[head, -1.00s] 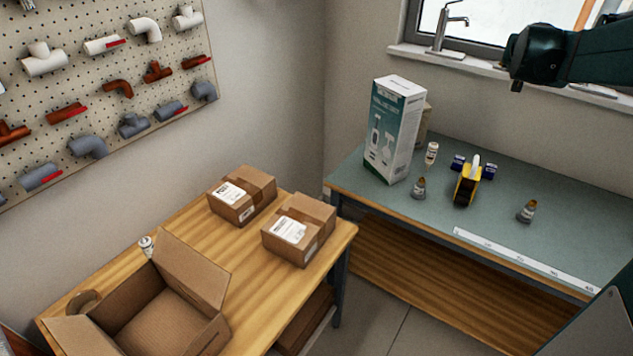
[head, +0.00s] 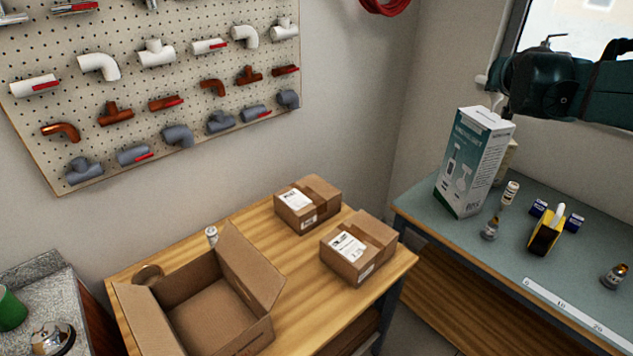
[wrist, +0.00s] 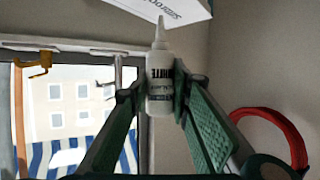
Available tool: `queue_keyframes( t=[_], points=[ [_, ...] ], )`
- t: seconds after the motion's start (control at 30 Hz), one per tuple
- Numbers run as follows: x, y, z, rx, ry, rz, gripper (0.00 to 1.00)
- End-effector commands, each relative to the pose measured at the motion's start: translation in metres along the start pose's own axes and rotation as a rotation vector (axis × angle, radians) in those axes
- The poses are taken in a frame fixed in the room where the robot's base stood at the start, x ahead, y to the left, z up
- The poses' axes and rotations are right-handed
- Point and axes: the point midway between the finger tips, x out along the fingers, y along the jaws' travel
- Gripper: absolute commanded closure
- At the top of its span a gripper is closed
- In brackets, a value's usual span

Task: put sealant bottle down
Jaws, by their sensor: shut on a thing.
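The sealant bottle (wrist: 160,68) is white with dark lettering and a tapered nozzle. In the wrist view it is between the two green-padded fingers of my gripper (wrist: 158,92), which is shut on it. The nozzle points to the top of that picture, toward a white box. In the head view my dark green arm reaches in from the upper right, above the workbench (head: 471,258). There I cannot make out the fingers or the held bottle clearly.
A tall white-and-teal box (head: 474,163) stands on the bench below my arm. Small bottles (head: 490,229) and a yellow-black dispenser (head: 543,234) stand to its right. The wooden table holds two closed cartons (head: 308,203) and an open box (head: 205,300). A red hose (wrist: 275,130) hangs on the wall.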

Motion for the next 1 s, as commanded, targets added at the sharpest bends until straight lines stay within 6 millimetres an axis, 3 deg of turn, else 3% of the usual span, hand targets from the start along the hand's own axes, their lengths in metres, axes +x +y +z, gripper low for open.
queue_keyframes(
  t=[0.1, 0.4, 1.0],
  points=[
    [-0.008, -0.040, 0.004, -0.021, 0.000, -0.046, 0.93],
    [-0.036, -0.132, 0.015, -0.068, -0.001, -0.159, 0.93],
    [-0.116, -0.299, 0.051, -0.162, 0.000, -0.383, 0.93]
  ],
)
